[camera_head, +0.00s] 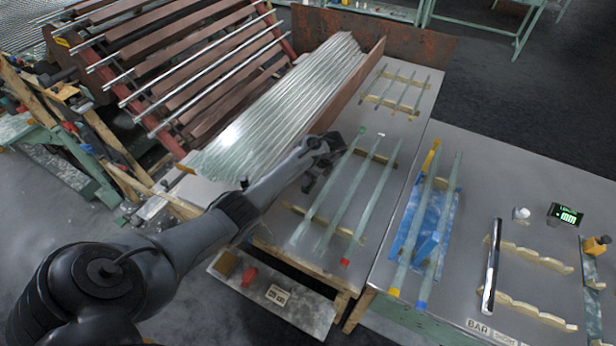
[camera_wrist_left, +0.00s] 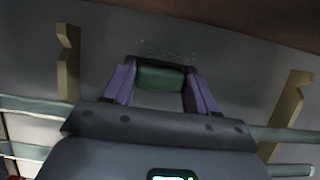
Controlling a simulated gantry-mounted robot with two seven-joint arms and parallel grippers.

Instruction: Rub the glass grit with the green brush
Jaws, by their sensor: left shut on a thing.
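My left gripper (camera_head: 322,160) reaches over the middle table, near the upper ends of several glass tubes. In the left wrist view, its two purple fingers (camera_wrist_left: 160,82) are closed on the sides of a green brush (camera_wrist_left: 160,77). Small pale specks of glass grit (camera_wrist_left: 165,48) lie scattered on the grey surface just beyond the brush. I cannot tell whether the brush touches the surface. In the head view the brush and the grit cannot be made out. My right gripper is in neither view.
Glass tubes (camera_head: 352,208) rest on notched wooden supports (camera_head: 350,232) close to the gripper. A stack of glass tubing (camera_head: 285,105) lies left of a rusty brown wall (camera_head: 372,72). A blue rack (camera_head: 437,222) with tubes stands on the right table.

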